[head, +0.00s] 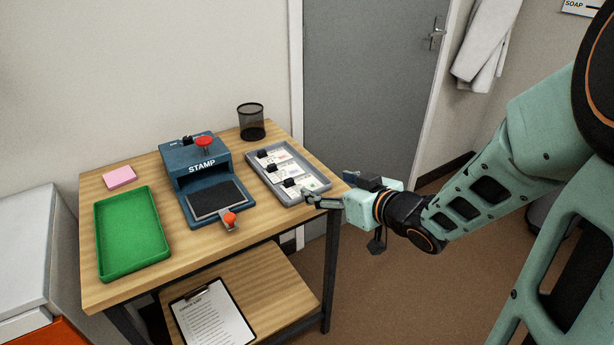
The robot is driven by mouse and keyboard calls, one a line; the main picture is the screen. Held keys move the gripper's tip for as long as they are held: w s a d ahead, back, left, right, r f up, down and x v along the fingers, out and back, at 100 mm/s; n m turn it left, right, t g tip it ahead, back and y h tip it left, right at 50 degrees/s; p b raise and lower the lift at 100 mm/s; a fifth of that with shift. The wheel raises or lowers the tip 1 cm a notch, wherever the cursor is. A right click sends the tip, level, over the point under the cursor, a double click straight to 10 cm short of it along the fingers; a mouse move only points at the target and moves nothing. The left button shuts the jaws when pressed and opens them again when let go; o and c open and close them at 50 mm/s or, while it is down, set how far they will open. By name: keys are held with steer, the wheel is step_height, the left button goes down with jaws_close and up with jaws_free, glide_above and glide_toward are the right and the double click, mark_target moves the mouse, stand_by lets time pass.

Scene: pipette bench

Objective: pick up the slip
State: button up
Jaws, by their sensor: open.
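The grey tray (253,174) lies at the right side of the wooden table. White printed slips (281,157) lie in it in a row, with small black blocks on or beside them. Which one is the task's slip I cannot tell. The slip nearest me (311,184) lies at the tray's near end. My gripper (309,201) is open and points left, just off the tray's near right corner. Its fingers look empty. Whether they touch the tray I cannot tell from this view.
A blue stamp press (190,156) with a red knob stands left of the tray. A green tray (130,235) and pink pad (119,177) are further left. A black mesh cup (251,122) stands at the back. A clipboard (211,318) lies on the lower shelf.

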mark_target(302, 186)
steer(key=b+x, duration=0.1)
steer(key=x, duration=0.2)
steer(key=b+x, duration=0.2)
steer(key=x, duration=0.2)
steer(key=a+b+x, duration=0.1)
steer(key=b+x, duration=0.1)
steer(key=x, duration=0.1)
steer(key=shift+s+f, duration=0.3)
steer(key=shift+w+a, duration=0.25)
steer(key=shift+w, duration=0.1)
steer(key=shift+d+f, duration=0.1)
steer(key=c, duration=1.9)
steer(key=shift+c, duration=0.2)
